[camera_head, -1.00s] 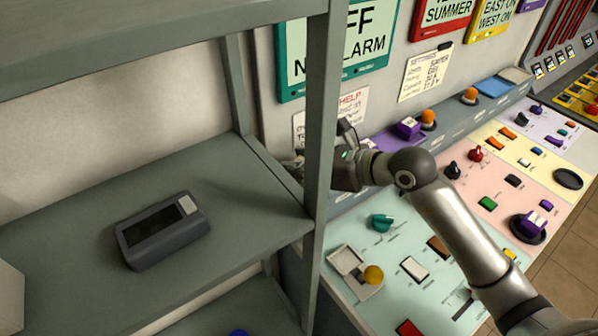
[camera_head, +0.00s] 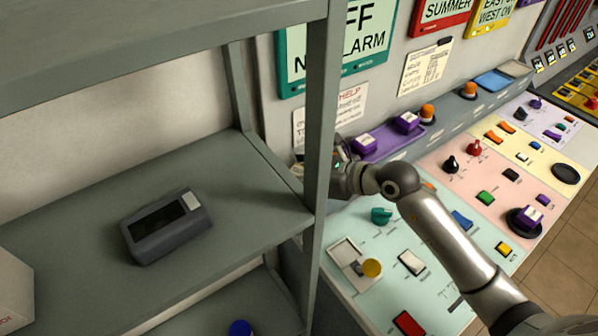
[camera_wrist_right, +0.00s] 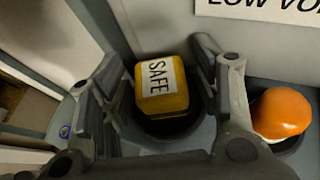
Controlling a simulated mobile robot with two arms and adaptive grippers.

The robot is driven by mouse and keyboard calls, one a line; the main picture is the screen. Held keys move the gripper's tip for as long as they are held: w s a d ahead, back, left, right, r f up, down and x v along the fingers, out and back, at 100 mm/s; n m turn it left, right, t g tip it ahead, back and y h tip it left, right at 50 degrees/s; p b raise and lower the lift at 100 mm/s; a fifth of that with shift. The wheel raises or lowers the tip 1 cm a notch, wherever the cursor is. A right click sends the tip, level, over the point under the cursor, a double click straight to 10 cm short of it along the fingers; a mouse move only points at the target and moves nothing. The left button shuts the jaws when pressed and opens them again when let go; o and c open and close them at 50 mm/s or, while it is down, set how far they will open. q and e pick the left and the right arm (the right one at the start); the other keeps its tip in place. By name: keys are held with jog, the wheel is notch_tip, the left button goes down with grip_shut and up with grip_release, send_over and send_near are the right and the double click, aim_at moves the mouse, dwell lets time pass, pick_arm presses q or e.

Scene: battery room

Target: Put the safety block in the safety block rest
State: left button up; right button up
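A yellow block (camera_wrist_right: 158,92) with a white label reading SAFE shows between the fingers of my right gripper (camera_wrist_right: 165,75) in the right wrist view. It sits over a dark round recess (camera_wrist_right: 172,126) in a grey surface. The fingers are spread on both sides of the block, with small gaps that make the gripper look open. In the head view the right gripper (camera_head: 338,168) is partly behind the shelf post, and the yellow block is hidden there. My left gripper is not in view.
A grey shelf post (camera_head: 321,120) stands in front of my right gripper. An orange dome (camera_wrist_right: 281,112) sits beside the right finger. A purple tray (camera_head: 385,143) with purple blocks lies behind my arm. The shelf holds a dark device (camera_head: 165,232). Control panels fill the right.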

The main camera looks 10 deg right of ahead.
jog(key=shift+r, duration=0.1)
jog(key=shift+r, duration=0.2)
jog(key=b+v, duration=0.3)
jog(key=v, duration=0.9)
jog(key=shift+f, duration=0.15)
